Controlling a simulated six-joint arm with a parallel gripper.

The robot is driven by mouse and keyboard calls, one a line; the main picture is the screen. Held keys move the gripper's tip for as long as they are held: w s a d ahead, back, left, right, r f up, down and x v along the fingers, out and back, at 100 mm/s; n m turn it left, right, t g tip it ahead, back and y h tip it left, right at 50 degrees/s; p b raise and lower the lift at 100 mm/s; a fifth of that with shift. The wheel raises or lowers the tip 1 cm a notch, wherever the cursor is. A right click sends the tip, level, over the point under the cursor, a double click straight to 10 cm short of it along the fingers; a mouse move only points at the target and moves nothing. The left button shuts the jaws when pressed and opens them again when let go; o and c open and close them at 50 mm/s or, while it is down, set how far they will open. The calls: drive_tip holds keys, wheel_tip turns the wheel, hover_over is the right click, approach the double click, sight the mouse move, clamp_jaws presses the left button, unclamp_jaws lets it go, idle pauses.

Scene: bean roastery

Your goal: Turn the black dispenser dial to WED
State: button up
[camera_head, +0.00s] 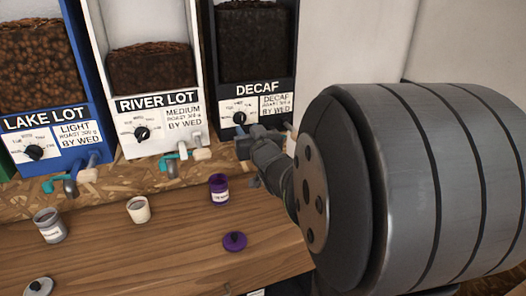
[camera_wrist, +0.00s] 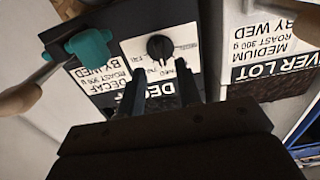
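The black dispenser (camera_head: 285,88) is labelled DECAF and stands at the right of the row. Its black dial (camera_head: 240,118) sits on a white plate with day marks. In the wrist view the dial (camera_wrist: 160,47) shows upside down, between and just beyond the two fingertips. My gripper (camera_wrist: 161,68) is open, with its fingers apart and nothing between them. It appears close in front of the dial plate; I cannot tell whether it touches. Which day the dial points at is too small to read. In the head view my gripper (camera_head: 250,138) is just below the dial.
The white RIVER LOT dispenser (camera_head: 150,95) and blue LAKE LOT dispenser (camera_head: 60,150) stand to the left. The black dispenser's teal spout part (camera_wrist: 88,46) is near my fingers. A purple jar (camera_head: 218,188), white cup (camera_head: 138,209), grey jar (camera_head: 49,225) and purple lid (camera_head: 234,241) are on the wooden counter.

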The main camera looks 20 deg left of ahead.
sight(242, 122)
drive_tip(key=v, duration=1.3)
drive_tip(key=x, duration=1.7)
drive_tip(key=shift+w+a, duration=0.1)
